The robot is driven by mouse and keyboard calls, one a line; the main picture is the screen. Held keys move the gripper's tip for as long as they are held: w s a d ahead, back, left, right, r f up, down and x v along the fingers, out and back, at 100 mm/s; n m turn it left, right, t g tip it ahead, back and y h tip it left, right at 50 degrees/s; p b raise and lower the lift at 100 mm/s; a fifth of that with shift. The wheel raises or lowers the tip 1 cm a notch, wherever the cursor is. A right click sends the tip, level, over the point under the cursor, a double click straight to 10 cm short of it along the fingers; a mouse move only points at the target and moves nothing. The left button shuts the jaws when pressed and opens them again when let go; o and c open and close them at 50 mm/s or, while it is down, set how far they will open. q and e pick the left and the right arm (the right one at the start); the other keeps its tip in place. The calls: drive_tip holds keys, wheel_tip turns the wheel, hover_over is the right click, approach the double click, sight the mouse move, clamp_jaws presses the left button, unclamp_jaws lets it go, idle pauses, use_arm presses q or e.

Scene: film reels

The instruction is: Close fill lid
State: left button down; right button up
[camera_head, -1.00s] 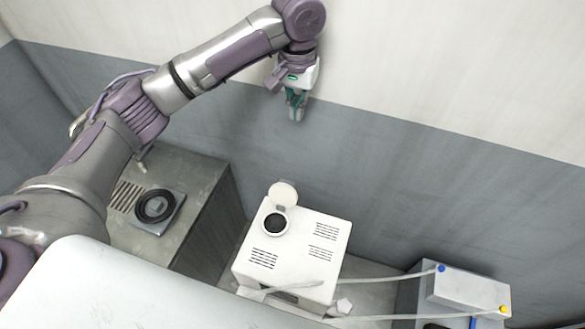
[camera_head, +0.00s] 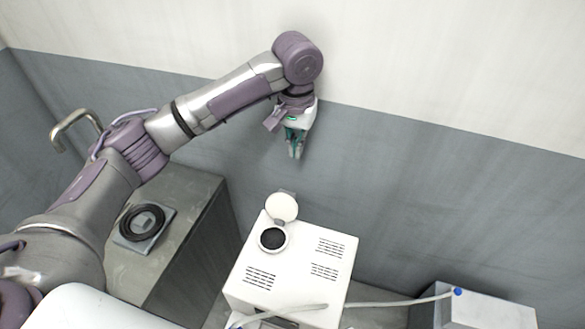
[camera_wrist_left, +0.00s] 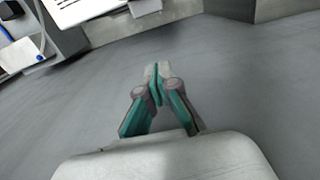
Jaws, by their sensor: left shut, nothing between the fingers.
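The round white fill lid (camera_head: 281,207) stands raised and open on its hinge, at the back edge of a dark round fill opening (camera_head: 272,239). The opening is in the top of a white box-shaped machine (camera_head: 290,262) with printed text. My left gripper (camera_head: 296,156) is shut and empty, pointing down in front of the grey wall, above and behind the lid and apart from it. In the left wrist view the shut fingers (camera_wrist_left: 157,72) show with nothing between them. The machine shows only in part there (camera_wrist_left: 82,8). My right gripper is not in view.
A grey cabinet (camera_head: 190,210) stands left of the machine, with a black ring on a plate (camera_head: 145,222) on top. A light box with a blue knob (camera_head: 485,308) and pale hoses (camera_head: 385,303) are at the lower right. The grey wall (camera_head: 430,200) is close behind.

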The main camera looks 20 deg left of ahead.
sight(284, 204)
use_arm(q)
drive_tip(key=s+f+p, duration=0.3)
drive_tip(key=f, duration=0.4)
drive_tip(key=shift+s+f, duration=0.35)
drive_tip(key=shift+f, duration=0.05)
drive_tip(key=shift+a, duration=0.1)
drive_tip(key=shift+w, duration=0.1)
